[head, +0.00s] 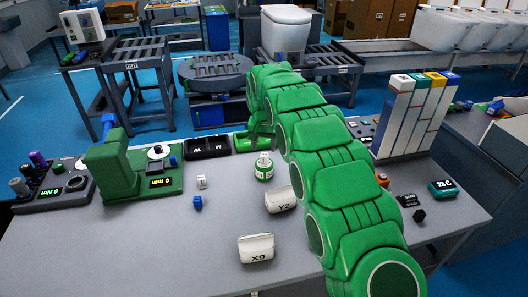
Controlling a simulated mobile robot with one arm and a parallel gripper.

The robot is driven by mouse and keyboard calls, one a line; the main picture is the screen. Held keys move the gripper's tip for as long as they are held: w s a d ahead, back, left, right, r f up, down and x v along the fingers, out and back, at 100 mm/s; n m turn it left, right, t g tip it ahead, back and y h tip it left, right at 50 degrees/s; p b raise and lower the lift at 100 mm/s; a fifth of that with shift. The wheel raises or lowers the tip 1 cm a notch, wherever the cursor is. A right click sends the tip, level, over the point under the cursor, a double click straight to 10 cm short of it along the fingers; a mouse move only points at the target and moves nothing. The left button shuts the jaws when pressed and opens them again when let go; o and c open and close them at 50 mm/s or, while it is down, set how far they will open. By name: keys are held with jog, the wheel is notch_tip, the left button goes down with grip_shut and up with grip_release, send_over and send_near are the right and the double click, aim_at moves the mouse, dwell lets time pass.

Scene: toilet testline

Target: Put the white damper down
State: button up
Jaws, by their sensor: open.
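Which piece is the white damper is not certain. A small white block (202,182) stands upright on the grey table (120,250), left of the middle, and may be it. A similar blue block (197,203) lies just in front of it. My green arm crosses the right half of the head view and bends down at the back of the table.
A green machine (117,165) with a display stands left, beside a black tray (208,146). Tall binders (410,115) stand right. The front left table is clear.

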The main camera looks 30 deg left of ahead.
notch_tip(320, 180, up, 6)
jog(key=shift+s+d+r, duration=0.15)
jog(key=shift+s+d, duration=0.05)
jog(key=shift+s, duration=0.2)
